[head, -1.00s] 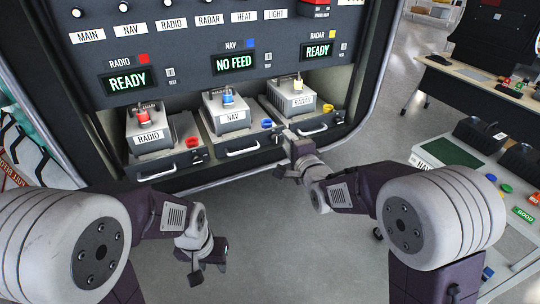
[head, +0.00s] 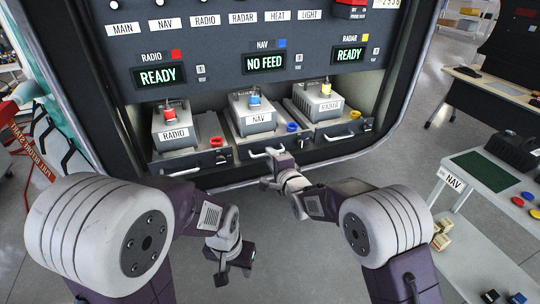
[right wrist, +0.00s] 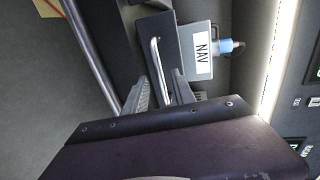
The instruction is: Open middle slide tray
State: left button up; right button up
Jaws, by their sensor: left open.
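The middle slide tray (head: 232,142) sits under the NO FEED display and carries the grey NAV box (head: 258,122) with a blue connector on top. The tray looks level with its neighbours. Its light bar handle (head: 258,154) is on the front. My right gripper (head: 272,165) is at this handle. In the right wrist view its two fingers (right wrist: 162,92) are apart, one on each side of the handle (right wrist: 157,70); contact cannot be told. My left gripper (head: 230,268) hangs low over the floor, open and empty, well short of the trays.
The RADIO tray (head: 190,160) is on the left and the RADAR tray (head: 340,132) on the right, close beside the middle one. A side table (head: 480,172) with a NAV label stands at right. The floor before the trays is clear apart from my arms.

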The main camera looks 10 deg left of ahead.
jog(key=shift+x, duration=0.85)
grip_shut()
dwell(0.8)
